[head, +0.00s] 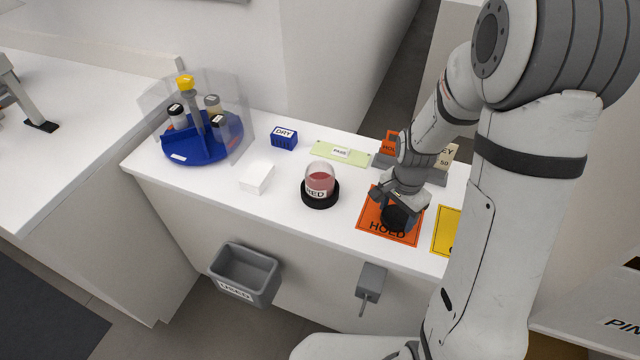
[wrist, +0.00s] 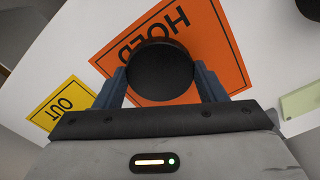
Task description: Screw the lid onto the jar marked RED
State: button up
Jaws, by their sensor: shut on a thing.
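The jar marked RED (head: 319,181) stands upright and open-topped in a black round holder (head: 320,201) on the white counter, with red contents showing through clear walls. My gripper (head: 399,209) is over the orange HOLD mat (head: 376,222), to the right of the jar. It is shut on a round black lid (head: 396,218). In the wrist view the lid (wrist: 160,70) sits between the two fingers of my gripper (wrist: 161,77), above the HOLD mat (wrist: 220,50). I cannot tell whether the lid touches the mat.
A blue carousel (head: 205,148) with several jars and clear panels stands at the left. A white block (head: 257,178), a blue DRY box (head: 284,138) and a green pad (head: 325,154) lie near the jar. A yellow OUT mat (head: 444,232) is at right. A grey USED bin (head: 244,272) hangs in front.

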aim_at(396, 216)
jog(key=shift+r+p, duration=1.85)
jog(key=shift+r, duration=0.75)
jog(key=shift+f, duration=0.1)
